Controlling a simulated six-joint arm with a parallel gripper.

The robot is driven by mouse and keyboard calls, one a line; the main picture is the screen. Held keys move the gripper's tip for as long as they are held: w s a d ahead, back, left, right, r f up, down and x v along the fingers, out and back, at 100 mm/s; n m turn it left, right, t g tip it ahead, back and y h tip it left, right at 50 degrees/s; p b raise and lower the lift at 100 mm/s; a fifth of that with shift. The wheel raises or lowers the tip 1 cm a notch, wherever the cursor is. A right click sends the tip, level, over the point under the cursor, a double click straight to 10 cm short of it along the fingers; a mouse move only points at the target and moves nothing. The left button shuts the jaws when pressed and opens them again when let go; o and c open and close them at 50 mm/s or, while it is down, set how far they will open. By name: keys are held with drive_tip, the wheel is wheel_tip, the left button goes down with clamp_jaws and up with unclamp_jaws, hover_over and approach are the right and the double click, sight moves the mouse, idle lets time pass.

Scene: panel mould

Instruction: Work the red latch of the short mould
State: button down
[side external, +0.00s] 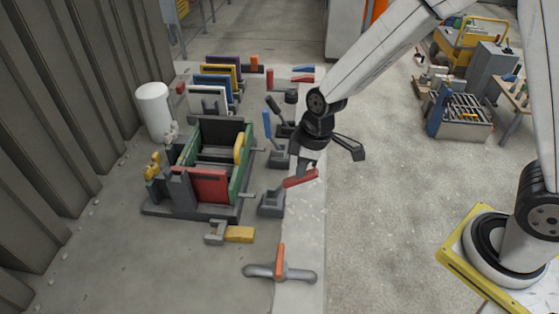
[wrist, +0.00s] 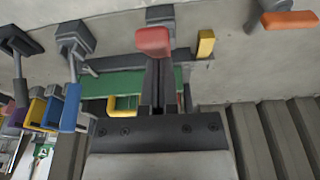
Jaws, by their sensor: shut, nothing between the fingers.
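The red latch (side external: 301,178) is a lever with a red grip on a grey base (side external: 271,205), beside the green-sided mould (side external: 246,158) with a red front panel (side external: 209,186). The lever leans to the right, low and close to flat. My gripper (side external: 307,168) is shut and empty, its tips right at the red grip from above. In the wrist view the red grip (wrist: 153,42) shows just beyond my shut fingers (wrist: 157,65). I cannot tell whether they touch. My fingers hide part of the lever there.
A blue-gripped lever (side external: 267,124) and a dark-gripped lever (side external: 273,105) stand upright behind the red one. An orange-handled grey tool (side external: 280,262) lies in front. A yellow block (side external: 240,234) lies near the mould. Coloured panels (side external: 214,82) stand behind.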

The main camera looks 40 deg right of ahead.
drive_tip(key=shift+s+d+f, duration=0.55)
drive_tip(key=shift+s+d, duration=0.05)
drive_tip(key=shift+s+d+f, duration=0.45)
drive_tip(key=shift+f, duration=0.3)
drive_tip(key=shift+s+d+f, duration=0.4)
drive_tip(key=shift+f, duration=0.4)
drive_tip(key=shift+s+d+f, duration=0.45)
drive_tip(key=shift+f, duration=0.3)
drive_tip(key=s+d+r, duration=0.2)
drive_tip(key=r, duration=0.3)
drive_tip(key=s+d+r, duration=0.3)
drive_tip(key=r, duration=0.3)
